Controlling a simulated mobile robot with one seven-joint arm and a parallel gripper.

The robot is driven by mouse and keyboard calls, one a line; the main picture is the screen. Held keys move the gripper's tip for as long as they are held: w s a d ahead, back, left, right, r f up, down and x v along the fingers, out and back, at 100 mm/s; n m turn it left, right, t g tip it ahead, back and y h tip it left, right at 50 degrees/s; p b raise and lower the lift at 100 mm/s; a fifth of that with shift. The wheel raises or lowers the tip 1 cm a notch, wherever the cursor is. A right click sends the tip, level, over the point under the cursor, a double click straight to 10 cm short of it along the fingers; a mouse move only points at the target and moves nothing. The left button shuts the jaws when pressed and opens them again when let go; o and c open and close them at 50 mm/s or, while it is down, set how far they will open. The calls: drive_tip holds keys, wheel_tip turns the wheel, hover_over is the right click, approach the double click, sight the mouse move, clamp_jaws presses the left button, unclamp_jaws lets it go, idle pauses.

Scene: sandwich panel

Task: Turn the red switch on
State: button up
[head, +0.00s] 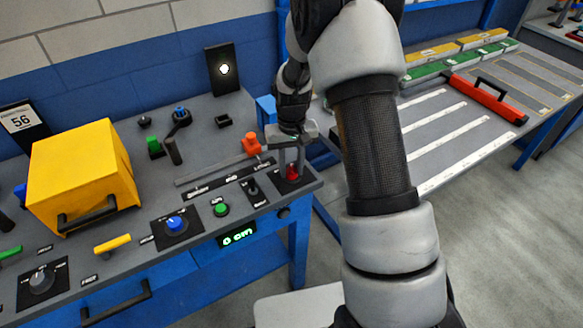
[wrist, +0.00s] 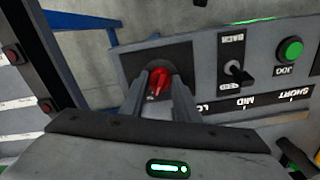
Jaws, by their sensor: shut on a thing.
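The red switch (head: 292,173) sits on a black plate at the right front corner of the grey control panel (head: 215,115). In the wrist view the red switch (wrist: 159,84) shows between the two finger tips, its lever tilted a little. My gripper (head: 290,165) reaches down onto it from above. In the wrist view my gripper (wrist: 160,80) has its fingers shut on the red switch, one finger on each side. The fingers hide part of the switch and its plate, and I cannot tell its on or off marking.
Beside the switch are a black toggle (head: 251,188), a green button (head: 221,209) and a blue knob (head: 175,223). An orange slider handle (head: 251,143) stands behind. A yellow box (head: 80,172) is at the left.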

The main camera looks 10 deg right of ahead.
sight(292, 168)
drive_tip(key=shift+m, duration=0.5)
drive_tip(key=o, duration=1)
drive_tip(key=shift+o, duration=0.2)
drive_tip(key=shift+r, duration=0.1)
wheel_tip(292, 168, up, 17)
drive_tip(key=p, duration=0.1)
drive_tip(key=shift+r, duration=0.15)
